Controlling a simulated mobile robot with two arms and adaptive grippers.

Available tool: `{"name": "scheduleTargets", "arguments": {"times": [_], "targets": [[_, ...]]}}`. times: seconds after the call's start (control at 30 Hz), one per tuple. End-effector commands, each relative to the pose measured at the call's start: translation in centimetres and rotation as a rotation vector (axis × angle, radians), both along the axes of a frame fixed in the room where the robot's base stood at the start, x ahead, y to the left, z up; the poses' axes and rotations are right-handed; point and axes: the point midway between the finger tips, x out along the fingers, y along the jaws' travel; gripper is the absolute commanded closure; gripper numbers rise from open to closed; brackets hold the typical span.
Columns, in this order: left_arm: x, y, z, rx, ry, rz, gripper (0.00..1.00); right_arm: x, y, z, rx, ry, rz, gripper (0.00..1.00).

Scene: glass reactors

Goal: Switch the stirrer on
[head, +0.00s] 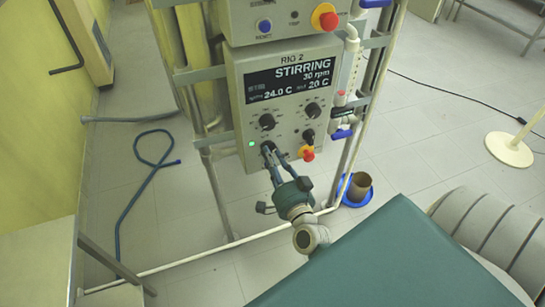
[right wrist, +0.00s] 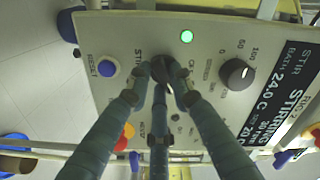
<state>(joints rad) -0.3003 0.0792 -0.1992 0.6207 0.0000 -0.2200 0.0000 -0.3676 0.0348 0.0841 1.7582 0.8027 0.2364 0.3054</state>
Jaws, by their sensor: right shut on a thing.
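The stirrer control panel (head: 285,95) is a pale box labelled RIG 2. Its display (head: 289,80) reads STIRRING, 30 rpm, 24.0 C and 20 C. A green lamp (head: 251,143) is lit at its lower left, and it also shows in the right wrist view (right wrist: 187,37). My right gripper (head: 269,152) reaches the panel beside this lamp. In the right wrist view its fingers (right wrist: 160,75) are closed around a small dark switch knob (right wrist: 159,68) by the STIR label. The fingers hide much of this knob. My left gripper is out of view.
Two black dials (head: 267,122) and (head: 312,110) sit above the gripper. A red-yellow stop button (head: 307,154) is close on its right. A blue RESET button (right wrist: 107,67) is near the fingers. A blue hose (head: 137,190) lies on the floor at left.

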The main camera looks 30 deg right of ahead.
Motion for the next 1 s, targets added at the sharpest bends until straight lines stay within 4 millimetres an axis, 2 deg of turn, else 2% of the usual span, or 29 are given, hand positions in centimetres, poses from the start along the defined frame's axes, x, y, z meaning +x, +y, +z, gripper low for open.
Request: {"name": "scheduleTargets", "arguments": {"times": [0.57, 0.6, 0.67, 1.0], "targets": [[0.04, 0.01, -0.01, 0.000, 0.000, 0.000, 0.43, 0.00, -0.02, 0.03, 0.034, -0.009, -0.001, 1.00], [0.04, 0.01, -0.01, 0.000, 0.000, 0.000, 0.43, 0.00, -0.02, 0.03, 0.033, -0.008, -0.001, 0.73], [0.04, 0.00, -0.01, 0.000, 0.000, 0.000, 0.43, 0.00, -0.01, 0.03, 0.033, -0.008, -0.001, 0.61], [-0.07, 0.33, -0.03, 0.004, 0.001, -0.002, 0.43, -0.19, 0.06, -0.02, 0.031, -0.007, 0.000, 0.59]]}}
